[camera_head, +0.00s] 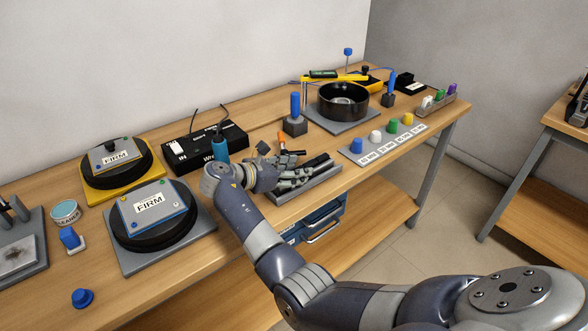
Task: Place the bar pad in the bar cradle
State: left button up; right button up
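My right gripper (298,178) is low over a grey tray-like holder (322,179) near the table's front edge; this looks like the bar cradle. A dark bar-shaped piece (319,164) shows at the holder's far right end, beside my fingers; it may be the bar pad. My fingers cover much of the holder, so I cannot tell whether they grip the bar or whether it is seated. My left gripper is not in view.
Two round black pads with FIRM labels stand at the left, on a yellow base (90,193) and a grey base (203,227). A black box (237,136) is behind my wrist. A black bowl (343,108) and coloured knobs stand to the right. A blue knob (82,298) lies front left.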

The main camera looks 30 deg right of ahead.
jog(key=shift+s+a+f, duration=0.1)
jog(key=shift+s+f, duration=0.2)
jog(key=shift+f, duration=0.45)
jog(key=shift+w+r+b, duration=0.1)
jog(key=shift+r+b, duration=0.2)
jog(key=shift+r, duration=0.05)
jog(key=w+r+v, duration=0.1)
jog(key=v, duration=1.1)
jog(key=shift+s, duration=0.25)
jog(key=shift+r, duration=0.1)
